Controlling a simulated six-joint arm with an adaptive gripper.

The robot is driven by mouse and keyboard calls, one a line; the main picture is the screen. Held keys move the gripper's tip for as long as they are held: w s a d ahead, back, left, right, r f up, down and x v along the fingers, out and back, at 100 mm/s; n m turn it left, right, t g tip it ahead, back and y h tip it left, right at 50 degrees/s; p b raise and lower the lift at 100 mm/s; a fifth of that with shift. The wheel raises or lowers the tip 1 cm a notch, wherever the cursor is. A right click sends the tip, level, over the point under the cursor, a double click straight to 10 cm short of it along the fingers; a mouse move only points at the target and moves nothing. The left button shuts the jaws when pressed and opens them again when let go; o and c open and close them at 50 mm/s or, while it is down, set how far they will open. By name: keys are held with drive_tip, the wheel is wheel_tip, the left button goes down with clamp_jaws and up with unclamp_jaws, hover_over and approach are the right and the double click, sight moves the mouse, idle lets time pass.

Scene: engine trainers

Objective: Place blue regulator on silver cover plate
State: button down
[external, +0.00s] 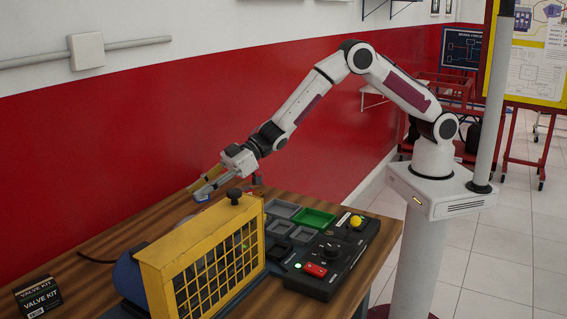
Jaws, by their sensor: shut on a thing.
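My gripper (208,187) is at the end of my outstretched arm, above the far part of the wooden bench, just behind the yellow grille guard. It is shut on a small blue piece, the blue regulator (201,196), of which only a little shows between the fingertips. I cannot make out a silver cover plate for certain; the yellow guard hides part of the bench under and in front of my gripper.
The yellow guard (160,262) with a black knob stands close by. Grey and green trays (314,218) and a black control box (318,282) lie to the right. A valve kit box (38,297) sits at the left. The red wall (90,165) runs behind the bench.

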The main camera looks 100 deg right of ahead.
drive_tip(key=shift+f, duration=1)
drive_tip(key=shift+f, duration=1.9)
drive_tip(key=shift+f, duration=0.15)
drive_tip(key=c, duration=1.8)
unclamp_jaws()
drive_tip(key=shift+r, duration=0.2)
drive_tip(key=shift+v, duration=6)
